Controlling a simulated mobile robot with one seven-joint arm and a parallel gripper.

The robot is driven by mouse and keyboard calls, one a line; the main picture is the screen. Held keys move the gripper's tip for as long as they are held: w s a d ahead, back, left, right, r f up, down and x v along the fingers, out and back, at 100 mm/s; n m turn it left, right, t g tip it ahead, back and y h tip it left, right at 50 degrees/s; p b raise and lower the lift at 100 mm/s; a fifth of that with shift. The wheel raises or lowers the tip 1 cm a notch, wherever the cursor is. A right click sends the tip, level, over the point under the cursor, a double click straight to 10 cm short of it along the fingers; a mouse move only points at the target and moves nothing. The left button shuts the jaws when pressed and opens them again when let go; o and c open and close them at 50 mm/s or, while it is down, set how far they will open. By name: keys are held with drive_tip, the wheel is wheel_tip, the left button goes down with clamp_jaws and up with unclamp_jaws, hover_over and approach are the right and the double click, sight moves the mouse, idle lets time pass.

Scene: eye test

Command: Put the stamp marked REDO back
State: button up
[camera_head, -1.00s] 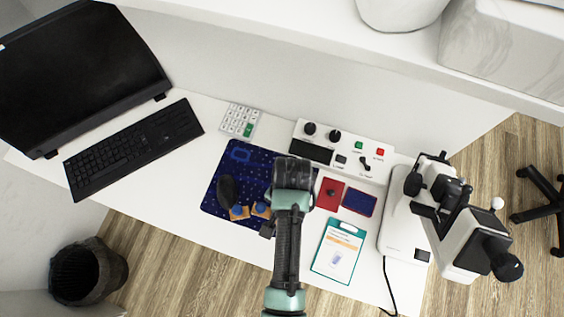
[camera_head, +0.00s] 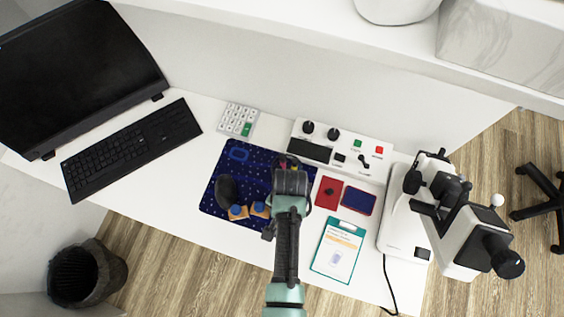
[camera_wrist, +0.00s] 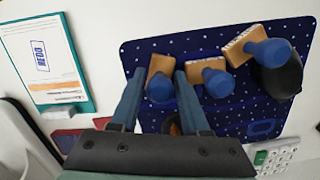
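Three stamps with wooden blocks and blue knob handles lie on the dark blue dotted mat (camera_wrist: 215,110). In the wrist view they are a left one (camera_wrist: 160,86), a middle one (camera_wrist: 214,80) and a right one (camera_wrist: 262,48) beside the mouse. The head view shows two of them (camera_head: 237,212) (camera_head: 260,210); my arm hides the third. I cannot read REDO on any stamp. My gripper (camera_wrist: 160,72) is open, its fingers apart on either side of the left stamp's handle in the picture. I cannot tell whether they touch it. It also shows in the head view (camera_head: 291,182).
A dark mouse (camera_head: 226,188) lies on the mat. Right of my gripper are a red pad (camera_head: 328,192), a blue pad (camera_head: 358,201) and a clipboard (camera_head: 338,249). A control box (camera_head: 341,150) stands behind, a microscope (camera_head: 412,235) at right. A small orange object (camera_wrist: 173,126) is partly hidden.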

drive_tip(key=shift+o, duration=1)
wheel_tip(320, 180, up, 12)
drive_tip(key=w, duration=0.1)
drive_tip(key=shift+w+d+r+p, duration=0.15)
drive_tip(key=shift+d+p, duration=0.25)
